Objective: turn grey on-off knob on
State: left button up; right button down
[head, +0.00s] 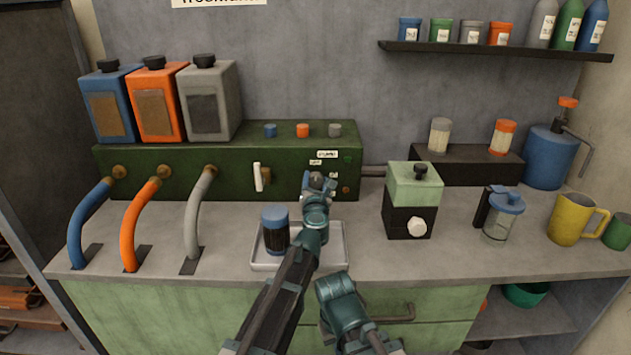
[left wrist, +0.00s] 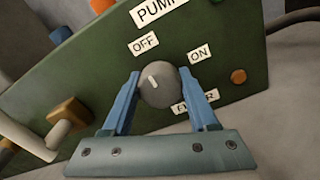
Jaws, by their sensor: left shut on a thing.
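The grey on-off knob (left wrist: 158,88) is on the front of the green pump box (head: 140,172), between an OFF label (left wrist: 144,43) and an ON label (left wrist: 199,53). Its short white mark points up, a little left, toward the OFF side. My left gripper (head: 318,182) reaches to the right part of the box front. In the left wrist view its two blue fingers (left wrist: 162,92) are shut on the knob, one at each side. In the head view the gripper hides the knob. My right gripper's fingers do not show.
Below my left arm, a metal tray (head: 333,258) holds a blue-lidded dark jar (head: 275,230). A white lever (head: 259,176) is left of the knob on the box. A green-and-black device (head: 412,200) stands to the right. Blue, orange and grey hoses (head: 194,215) run at the left.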

pick_arm(q)
jog(key=c, duration=0.5)
jog(key=m, duration=0.3)
jog(key=shift+m, duration=0.4)
jog(key=m, duration=0.3)
jog(key=shift+m, duration=0.3)
jog(key=m, duration=0.5)
jog(key=shift+f+m, duration=0.1)
jog(key=shift+m, duration=2.7)
jog(key=o, duration=1.4)
